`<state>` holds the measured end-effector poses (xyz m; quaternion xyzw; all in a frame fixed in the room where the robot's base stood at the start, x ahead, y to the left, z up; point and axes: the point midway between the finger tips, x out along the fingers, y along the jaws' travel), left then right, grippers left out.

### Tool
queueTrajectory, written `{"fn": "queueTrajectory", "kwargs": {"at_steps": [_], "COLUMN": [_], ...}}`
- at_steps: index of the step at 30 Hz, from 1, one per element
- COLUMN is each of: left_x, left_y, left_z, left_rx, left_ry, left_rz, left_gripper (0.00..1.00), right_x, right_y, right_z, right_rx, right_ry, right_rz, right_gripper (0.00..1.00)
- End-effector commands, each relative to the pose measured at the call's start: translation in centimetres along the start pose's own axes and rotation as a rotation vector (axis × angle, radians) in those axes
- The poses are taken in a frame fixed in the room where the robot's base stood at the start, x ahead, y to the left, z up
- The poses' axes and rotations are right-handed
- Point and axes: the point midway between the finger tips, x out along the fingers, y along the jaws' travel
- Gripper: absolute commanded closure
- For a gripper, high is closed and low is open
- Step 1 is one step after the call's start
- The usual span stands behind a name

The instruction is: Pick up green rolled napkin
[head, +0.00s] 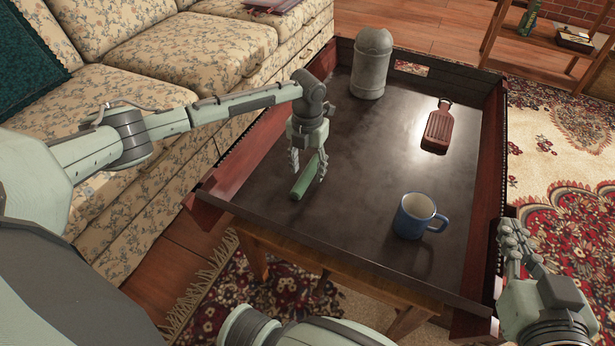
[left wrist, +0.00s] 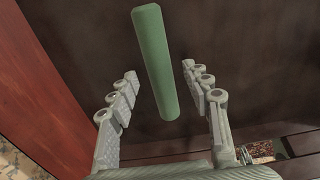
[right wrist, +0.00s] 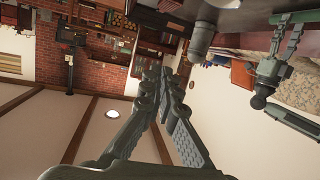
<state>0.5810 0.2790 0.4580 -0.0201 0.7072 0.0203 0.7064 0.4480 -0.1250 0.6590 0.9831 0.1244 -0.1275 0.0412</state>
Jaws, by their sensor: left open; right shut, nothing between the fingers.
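The green rolled napkin (head: 304,180) lies on the dark tray table (head: 375,181), toward its left side. My left gripper (head: 308,172) is over it, pointing down, with its fingers apart. In the left wrist view the napkin (left wrist: 155,62) runs lengthwise, and its near end lies between the open fingers of my left gripper (left wrist: 166,92). I cannot tell whether a finger touches it. My right gripper (head: 510,232) is beyond the table's right edge, away from the napkin. In the right wrist view its fingers (right wrist: 166,75) are together and empty.
A grey canister (head: 371,64) stands at the back of the table. A brown bottle (head: 437,127) lies or stands at the right; a blue mug (head: 415,216) stands near the front. Raised red-brown rims (head: 485,200) edge the table. A floral sofa (head: 170,60) is along the left.

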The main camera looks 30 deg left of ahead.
Motion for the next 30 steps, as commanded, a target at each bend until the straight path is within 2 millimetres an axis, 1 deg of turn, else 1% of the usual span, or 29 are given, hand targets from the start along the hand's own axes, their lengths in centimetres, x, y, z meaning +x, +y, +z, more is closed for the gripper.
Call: {"fn": "queueTrajectory", "kwargs": {"at_steps": [1,3,11,21,23,30], "left_x": [0.78,1.24,1.38,1.35,1.35,1.30], "left_y": [-0.07,-0.04,-0.01,0.00,0.00,0.00], "left_z": [-0.09,-0.06,-0.04,-0.03,-0.03,-0.01], "left_rx": [0.001,0.001,0.001,0.000,0.000,0.000], "left_ry": [0.002,0.001,0.000,-0.001,-0.001,-0.001], "left_rz": [0.000,0.000,0.000,0.000,0.000,0.000], "left_gripper": [0.51,0.51,0.51,0.93,1.00,1.00], "right_x": [0.06,0.06,0.05,0.04,0.04,0.03], "right_y": [-0.24,-0.44,-0.54,-0.51,-0.51,-0.49], "right_z": [-0.42,-0.98,-1.29,-1.26,-1.25,-1.26], "right_rx": [0.003,0.005,0.006,0.006,0.006,0.006], "right_ry": [0.025,0.049,0.061,0.059,0.059,0.059], "right_rz": [-0.005,-0.009,-0.011,-0.011,-0.011,-0.010], "right_gripper": [1.00,1.00,1.00,1.00,1.00,1.00]}}
